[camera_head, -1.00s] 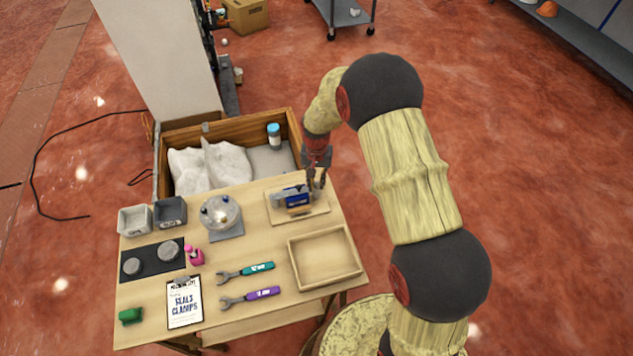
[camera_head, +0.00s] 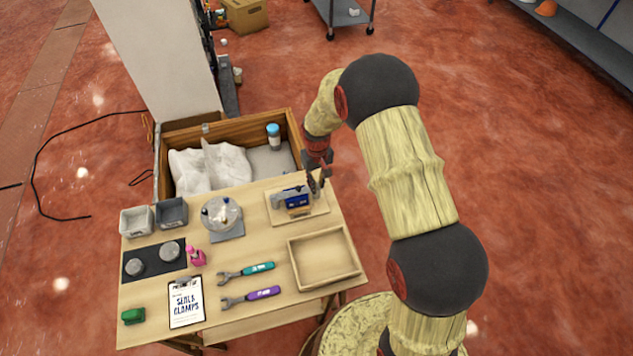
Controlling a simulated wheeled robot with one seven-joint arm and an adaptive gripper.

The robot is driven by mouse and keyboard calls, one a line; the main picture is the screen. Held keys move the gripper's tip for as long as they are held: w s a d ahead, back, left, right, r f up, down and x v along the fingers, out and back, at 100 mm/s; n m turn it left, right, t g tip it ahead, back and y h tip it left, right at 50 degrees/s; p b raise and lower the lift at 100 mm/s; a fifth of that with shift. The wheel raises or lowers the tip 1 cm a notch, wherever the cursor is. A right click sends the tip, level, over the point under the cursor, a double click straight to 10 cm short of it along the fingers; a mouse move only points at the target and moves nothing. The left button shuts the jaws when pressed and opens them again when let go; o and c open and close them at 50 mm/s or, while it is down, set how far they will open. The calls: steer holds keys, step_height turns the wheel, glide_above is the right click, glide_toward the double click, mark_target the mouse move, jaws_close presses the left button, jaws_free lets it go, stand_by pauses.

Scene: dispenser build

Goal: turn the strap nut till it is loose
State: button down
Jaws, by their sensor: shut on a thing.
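A blue block-like unit (camera_head: 297,201) sits with grey metal parts on a pale wooden board (camera_head: 309,215) at the back right of the table. My gripper (camera_head: 317,187) reaches down from above right, with its fingertips at the right end of this unit. It is shut on a small part there, which I take to be the strap nut. The nut itself is hidden by the fingers and too small to make out. I cannot tell how tight it sits.
An empty wooden tray (camera_head: 325,282) lies in front of the board. Teal (camera_head: 246,272) and purple (camera_head: 250,297) wrenches lie left of it. A round clear-topped unit (camera_head: 221,214) stands left of the board. An open wooden crate (camera_head: 294,130) is behind the table.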

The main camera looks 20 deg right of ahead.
steer(key=n, duration=0.4)
steer(key=shift+d+n+p, duration=0.15)
steer(key=shift+n+p, duration=0.15)
steer(key=shift+p, duration=0.05)
steer(key=n, duration=0.3)
steer(key=shift+w+n, duration=0.15)
steer(key=shift+n, duration=0.25)
steer(key=n, duration=0.3)
steer(key=shift+d+p, duration=0.1)
steer(key=shift+p, duration=0.3)
steer(key=shift+w+n, duration=0.15)
steer(key=shift+n, duration=1.95)
steer(key=c, duration=1.7)
jaws_free()
steer(key=shift+r, duration=0.1)
